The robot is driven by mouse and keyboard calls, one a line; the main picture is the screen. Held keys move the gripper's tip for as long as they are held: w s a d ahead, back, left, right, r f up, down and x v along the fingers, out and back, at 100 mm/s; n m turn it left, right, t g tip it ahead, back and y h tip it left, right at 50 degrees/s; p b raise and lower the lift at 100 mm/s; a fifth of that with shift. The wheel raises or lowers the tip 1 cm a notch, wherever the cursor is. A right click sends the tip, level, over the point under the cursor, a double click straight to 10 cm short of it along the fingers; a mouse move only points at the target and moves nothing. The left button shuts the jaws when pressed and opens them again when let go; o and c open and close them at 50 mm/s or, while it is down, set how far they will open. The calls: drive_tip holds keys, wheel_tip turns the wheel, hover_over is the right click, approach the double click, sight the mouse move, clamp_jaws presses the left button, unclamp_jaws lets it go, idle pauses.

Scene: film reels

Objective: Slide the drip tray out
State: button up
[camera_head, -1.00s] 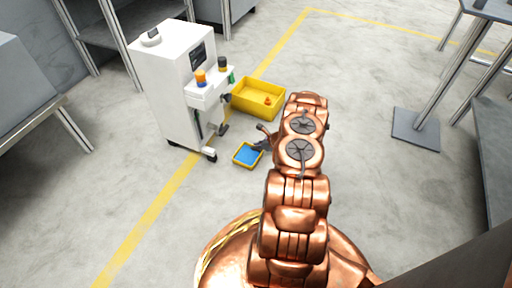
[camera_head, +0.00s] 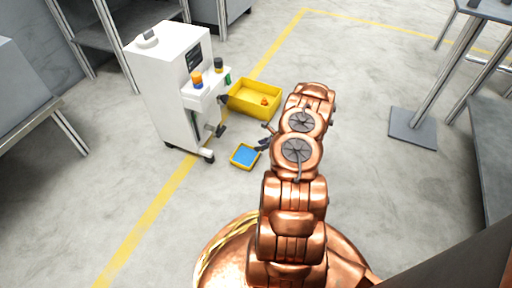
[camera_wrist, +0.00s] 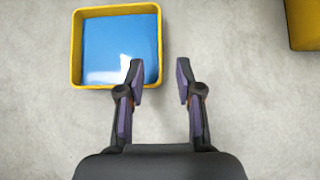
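The drip tray (camera_head: 233,163), a small square yellow-rimmed tray with a blue inside, lies on the floor just in front of the white machine (camera_head: 160,75), clear of its body. It also shows in the wrist view (camera_wrist: 76,45), at the upper left. My gripper (camera_wrist: 158,72) is open, with its two dark fingers apart and nothing between them. In the wrist view the left finger overlaps the tray's right part, and the right finger is over bare floor. In the head view my gripper (camera_head: 264,144) is at the tray's right side, partly hidden by my arm.
A larger yellow bin (camera_head: 240,107) with a small orange item stands behind the tray, beside the machine; its corner shows in the wrist view (camera_wrist: 303,22). Orange and dark-capped containers sit on the machine's shelf. Open floor lies in front and left. A metal stand (camera_head: 413,128) is at right.

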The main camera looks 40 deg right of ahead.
drive_tip(key=v, duration=0.6)
drive_tip(key=shift+s+r, duration=0.25)
drive_tip(key=shift+r, duration=0.05)
idle(0.3)
